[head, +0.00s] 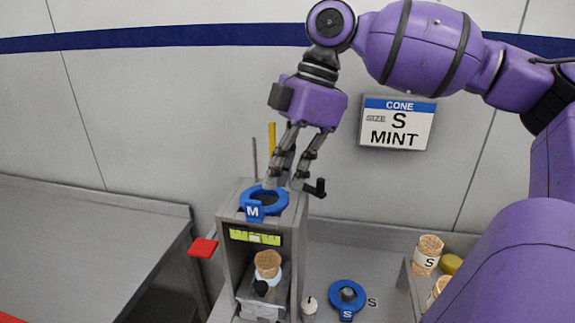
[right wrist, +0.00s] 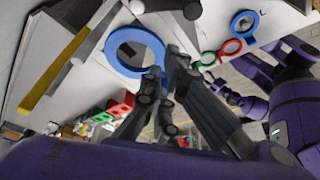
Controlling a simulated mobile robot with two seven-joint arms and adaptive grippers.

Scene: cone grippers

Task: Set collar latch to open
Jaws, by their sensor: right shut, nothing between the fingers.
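A grey box-like stand (head: 232,232) has a blue collar marked M (head: 253,211) seated on its top. The collar also shows as a blue ring in the right wrist view (right wrist: 112,52). A small black lever (head: 317,188) sticks out at the top right of the stand, beside the fingers. I cannot tell for sure whether it is the latch, or what setting it has. My right gripper (head: 283,183) is shut and empty, pointing down at the back right edge of the collar. Its fingertips show close to the ring in the right wrist view (right wrist: 166,80). My left gripper is not in view.
A corked piece (head: 267,265) sits inside the stand. A red tab (head: 203,247) juts out on its left; a yellow post (head: 272,136) rises behind. A blue collar marked S (head: 347,298) lies right. A wall sign (head: 398,122) reads CONE S MINT. The left counter (head: 90,235) is bare.

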